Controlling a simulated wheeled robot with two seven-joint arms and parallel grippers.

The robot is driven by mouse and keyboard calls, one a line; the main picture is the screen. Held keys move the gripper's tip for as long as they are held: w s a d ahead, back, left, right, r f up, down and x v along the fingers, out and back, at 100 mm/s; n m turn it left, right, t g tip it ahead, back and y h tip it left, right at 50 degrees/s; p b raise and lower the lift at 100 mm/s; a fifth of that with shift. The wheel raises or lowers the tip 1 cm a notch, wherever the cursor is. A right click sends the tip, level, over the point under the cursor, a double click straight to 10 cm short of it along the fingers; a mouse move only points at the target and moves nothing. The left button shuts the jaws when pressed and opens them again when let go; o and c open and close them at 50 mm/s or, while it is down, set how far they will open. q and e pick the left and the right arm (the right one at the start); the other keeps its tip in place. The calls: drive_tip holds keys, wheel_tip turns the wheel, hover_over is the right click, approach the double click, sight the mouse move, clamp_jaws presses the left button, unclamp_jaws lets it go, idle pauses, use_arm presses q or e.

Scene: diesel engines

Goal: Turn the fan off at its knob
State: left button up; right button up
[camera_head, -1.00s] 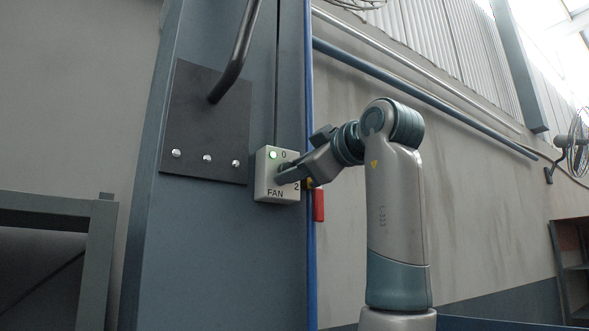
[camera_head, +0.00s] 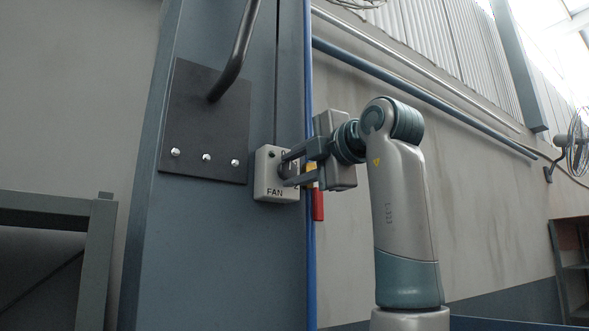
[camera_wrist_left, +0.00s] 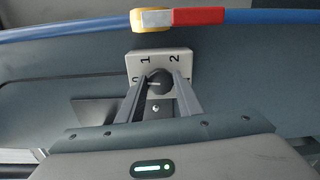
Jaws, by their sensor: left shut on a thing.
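The FAN switch box (camera_head: 268,190) is pale grey and fixed to the side of the blue-grey column. Its lamp (camera_head: 271,154) is dark. In the left wrist view the box (camera_wrist_left: 180,60) shows the numbers 0, 1 and 2 around a dark round knob (camera_wrist_left: 160,82). My left gripper (camera_head: 287,171) has its two fingers at the box, one on each side of the knob, and is shut on it. The fingers (camera_wrist_left: 161,85) partly hide the knob; its pointer appears to face the 0 side. My right gripper is out of view.
A dark plate (camera_head: 205,125) with a bent bar stands left of the box. A wall fan (camera_head: 577,142) is at the far right.

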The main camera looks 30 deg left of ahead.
use_arm(q)
drive_tip(key=shift+n, duration=0.6)
drive_tip(key=o, duration=1)
drive_tip(key=shift+o, duration=0.2)
drive_tip(key=shift+s+d, duration=0.1)
drive_tip(key=shift+d, duration=0.05)
drive_tip(key=shift+s+d+f+b, duration=0.1)
drive_tip(key=shift+s+d+b, duration=0.1)
drive_tip(key=shift+d+b, duration=0.3)
drive_tip(key=b+v, duration=0.5)
drive_tip(key=v, duration=1.1)
